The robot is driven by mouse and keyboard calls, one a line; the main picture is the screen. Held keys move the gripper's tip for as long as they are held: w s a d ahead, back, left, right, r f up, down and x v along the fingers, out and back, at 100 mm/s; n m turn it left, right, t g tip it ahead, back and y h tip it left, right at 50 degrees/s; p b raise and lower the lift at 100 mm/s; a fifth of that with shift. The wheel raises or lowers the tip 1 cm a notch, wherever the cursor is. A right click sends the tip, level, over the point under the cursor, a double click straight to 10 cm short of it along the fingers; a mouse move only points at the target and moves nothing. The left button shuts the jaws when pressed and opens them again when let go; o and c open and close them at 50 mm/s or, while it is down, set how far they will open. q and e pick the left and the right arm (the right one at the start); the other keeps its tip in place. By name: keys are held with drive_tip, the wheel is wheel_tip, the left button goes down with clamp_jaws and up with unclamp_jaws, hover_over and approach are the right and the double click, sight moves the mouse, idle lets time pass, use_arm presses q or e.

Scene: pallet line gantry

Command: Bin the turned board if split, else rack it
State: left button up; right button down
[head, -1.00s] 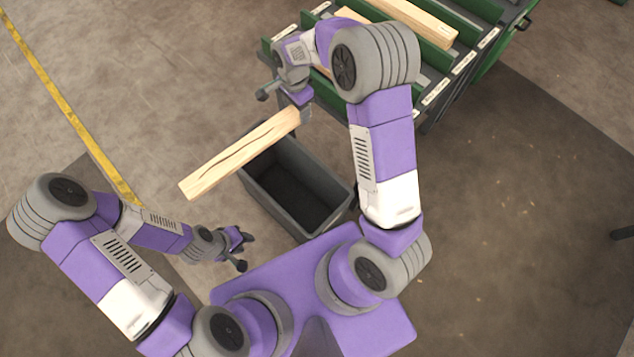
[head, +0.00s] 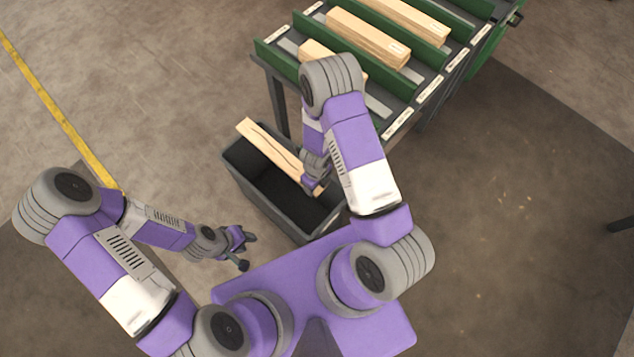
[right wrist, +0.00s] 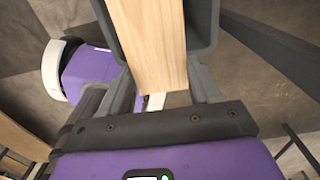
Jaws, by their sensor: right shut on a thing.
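The board (head: 272,152) is pale wood with a dark, jagged split running along its face. My right gripper (head: 313,186) is shut on its near right end and holds it over the dark grey bin (head: 248,192). The board lies diagonally across the opening, its far end by the bin's back left rim. In the right wrist view the board (right wrist: 155,45) runs out from between the fingers, with the bin wall (right wrist: 202,28) around it. My left gripper (head: 246,252) is open and empty, left of the bin.
A green rack (head: 270,55) with labelled lanes stands behind the bin. Several boards lie in it, including one in a middle lane (head: 368,38). A yellow line (head: 60,110) crosses the floor at left.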

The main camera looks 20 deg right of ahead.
wheel_tip(320, 180, down, 13)
drive_tip(key=b, duration=1.1)
drive_tip(key=shift+c, duration=0.7)
unclamp_jaws()
drive_tip(key=shift+r, duration=0.15)
wheel_tip(320, 180, up, 7)
drive_tip(key=p, duration=0.3)
drive_tip(key=shift+r, duration=0.2)
drive_tip(key=shift+s, duration=0.1)
